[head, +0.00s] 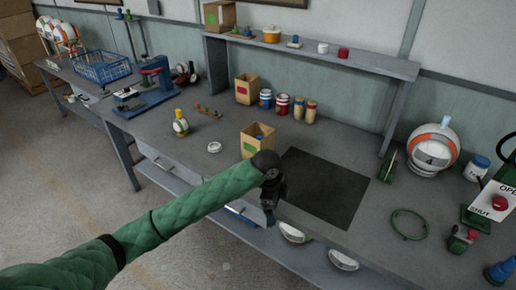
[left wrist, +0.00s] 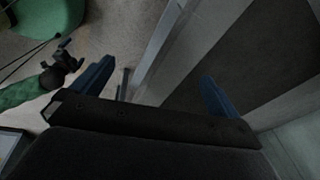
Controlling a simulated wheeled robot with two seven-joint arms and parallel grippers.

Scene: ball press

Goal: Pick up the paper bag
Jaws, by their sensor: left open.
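Two open-topped brown paper bags stand on the bench in the head view. One with a green label (head: 257,141) is near the middle, with something blue inside, its lower front partly hidden by my left arm. The other, with a red label (head: 247,89), stands farther back. Which one is meant I cannot tell. My left gripper (head: 270,201) is in front of the nearer bag, by the bench's front edge and apart from it. In the left wrist view its blue fingers (left wrist: 155,88) are spread and empty; no bag shows there. My right gripper (left wrist: 62,67) seems to show small at the left.
A black mat (head: 325,187) lies right of the nearer bag. A similar brown container (head: 219,17) stands on the shelf.

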